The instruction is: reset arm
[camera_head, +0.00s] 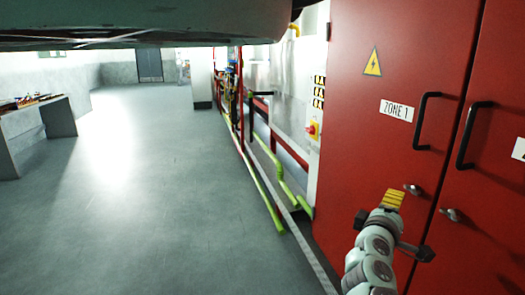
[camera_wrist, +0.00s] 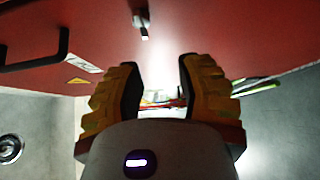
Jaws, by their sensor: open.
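My gripper (camera_head: 394,199) is at the lower right of the head view, in front of the red cabinet (camera_head: 370,130) and close to its lower door handles. In the wrist view my gripper (camera_wrist: 158,78) shows two yellow fingers with dark pads, spread apart. The space between the fingers is empty. A small metal handle (camera_wrist: 141,24) on the red cabinet door (camera_wrist: 210,30) lies just beyond the fingertips, apart from them. My arm rises from the bottom edge of the head view.
The cabinet has black bar handles (camera_head: 427,120) and metal latches (camera_head: 451,214). Green pipes (camera_head: 262,185) and red rails run along the wall to the left of the cabinet. A grey table (camera_head: 58,118) stands at the far left. The grey floor (camera_head: 140,200) between is clear.

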